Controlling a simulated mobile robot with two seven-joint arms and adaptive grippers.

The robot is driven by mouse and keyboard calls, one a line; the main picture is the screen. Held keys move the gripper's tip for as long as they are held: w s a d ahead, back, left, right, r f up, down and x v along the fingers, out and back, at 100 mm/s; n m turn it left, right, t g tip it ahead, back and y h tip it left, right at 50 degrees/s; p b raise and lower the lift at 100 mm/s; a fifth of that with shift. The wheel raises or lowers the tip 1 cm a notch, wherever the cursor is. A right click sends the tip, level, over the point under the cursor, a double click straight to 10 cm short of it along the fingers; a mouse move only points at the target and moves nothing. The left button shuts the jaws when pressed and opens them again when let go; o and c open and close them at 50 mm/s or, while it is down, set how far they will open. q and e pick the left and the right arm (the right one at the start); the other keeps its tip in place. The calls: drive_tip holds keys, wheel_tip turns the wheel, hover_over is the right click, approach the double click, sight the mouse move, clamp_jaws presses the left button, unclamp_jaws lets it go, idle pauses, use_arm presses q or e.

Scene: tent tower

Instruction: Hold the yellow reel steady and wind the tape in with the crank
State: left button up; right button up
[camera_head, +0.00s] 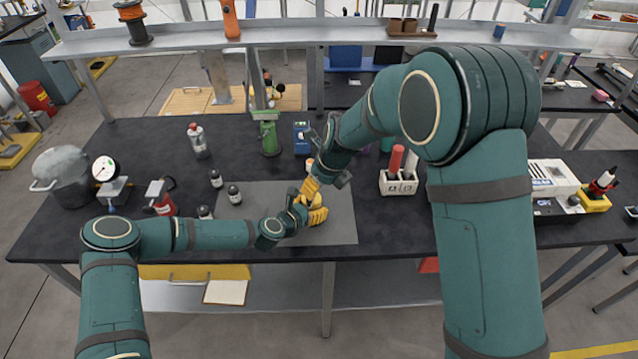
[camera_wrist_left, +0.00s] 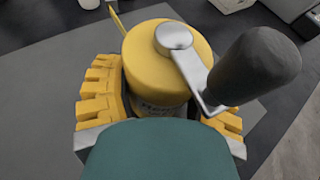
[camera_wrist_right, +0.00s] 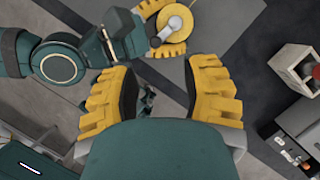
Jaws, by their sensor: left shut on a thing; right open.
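The yellow reel (camera_wrist_left: 155,50) fills the left wrist view, with a metal crank arm (camera_wrist_left: 190,65) on its top and a dark knob (camera_wrist_left: 255,65) to the right. My left gripper (camera_wrist_left: 160,105) is shut on the reel body, one yellow finger on each side. In the right wrist view the reel (camera_wrist_right: 174,22) is at the top, with its crank across it. My right gripper (camera_wrist_right: 160,95) is open and empty, apart from the reel. In the head view the reel (camera_head: 314,202) is small and partly hidden by the grippers on the grey mat (camera_head: 342,222).
Small dark bottles (camera_head: 234,194) stand left of the reel. A green post (camera_head: 269,138) and a blue box (camera_head: 302,137) stand behind it. A white holder with a red-handled item (camera_head: 398,183) is to the right. The mat's right part is clear.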

drive_tip(key=shift+c, duration=0.3)
drive_tip(key=n, duration=1)
drive_tip(key=w+a+r+n+g, duration=0.1)
drive_tip(key=n, duration=1)
drive_tip(key=a+r+n+h, duration=0.1)
drive_tip(key=n, duration=0.9)
drive_tip(key=shift+w+r+n+g, duration=0.15)
drive_tip(key=shift+w+n+g, duration=0.05)
drive_tip(key=shift+n+g, duration=0.2)
drive_tip(key=n, duration=0.3)
drive_tip(key=shift+r+n+h, duration=0.2)
drive_tip(key=shift+n+h, duration=0.1)
drive_tip(key=f+n, duration=0.3)
drive_tip(key=n, duration=0.2)
drive_tip(key=f+n, duration=0.3)
drive_tip(key=n, duration=0.3)
drive_tip(key=f+n+g+h, duration=0.1)
drive_tip(key=f+n, duration=0.3)
drive_tip(key=n, duration=0.1)
drive_tip(key=shift+w+a+f+n, duration=0.1)
drive_tip(key=shift+w+a+n, duration=0.1)
drive_tip(key=shift+a+n, duration=0.1)
